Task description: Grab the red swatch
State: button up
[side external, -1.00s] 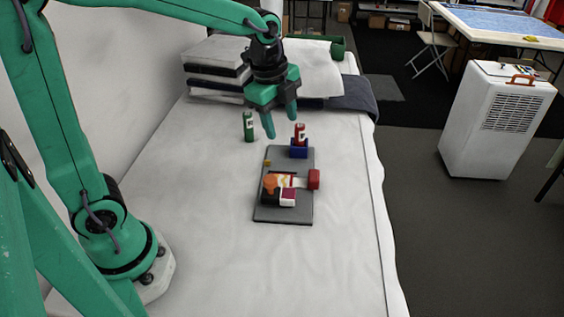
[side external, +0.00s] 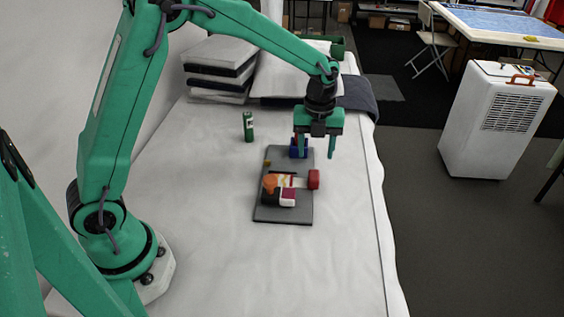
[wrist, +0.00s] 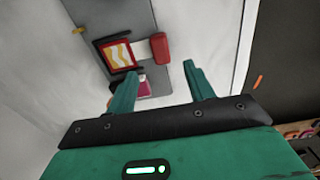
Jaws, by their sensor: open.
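A grey board (side external: 285,213) lies on the white table. On it, a small crimson swatch (side external: 288,194) sits beside a white piece near the front. It also shows in the wrist view (wrist: 130,88), partly hidden by my left finger. A patterned red-edged piece (wrist: 118,54) lies near it on the board. A red block (side external: 314,179) is at the board's right edge and shows in the wrist view (wrist: 160,47). My gripper (side external: 316,152) is open and empty, pointing down above the board's far right end. I cannot tell which red piece is the swatch.
A blue holder (side external: 298,147) stands behind the board, partly hidden by my gripper. A green bottle (side external: 248,127) stands to its left. An orange-topped item (side external: 269,182) is on the board. The table's front is clear; its edge runs along the right.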

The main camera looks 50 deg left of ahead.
aim_at(314, 174)
jog(key=shift+f, duration=3.9)
jog(key=shift+w, duration=0.1)
jog(key=c, duration=1)
jog(key=shift+r, duration=0.1)
jog(key=shift+c, duration=0.2)
notch_tip(314, 174, up, 10)
